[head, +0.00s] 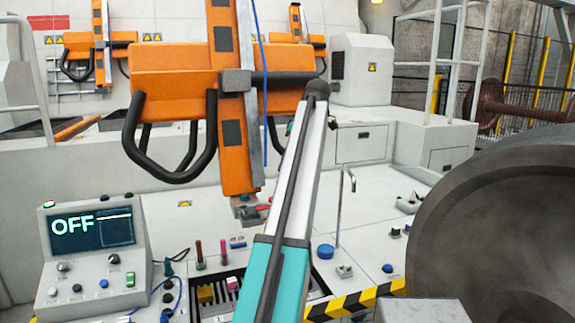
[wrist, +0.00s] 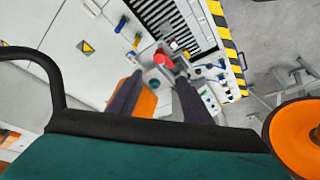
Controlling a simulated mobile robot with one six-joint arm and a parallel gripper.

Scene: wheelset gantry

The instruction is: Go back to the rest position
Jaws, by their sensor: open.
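My gripper (wrist: 158,78) shows in the wrist view as two dark fingers, spread apart and open. Nothing is clearly held between them. A red part (wrist: 163,60) and grey metal show beyond the gap, and an orange piece (wrist: 147,104) shows beside the left finger. In the head view my teal and white arm reaches up from the bottom centre, in front of the orange gantry column (head: 236,150). My gripper cannot be made out there; the arm and gantry hide that area.
The gantry's black handle loop (head: 170,172) hangs left of my arm. A control panel reading OFF (head: 92,228) stands lower left. A large grey wheel (head: 500,230) fills the right. A black-and-yellow striped edge (head: 355,301) borders the bench front, with small knobs and tools on top.

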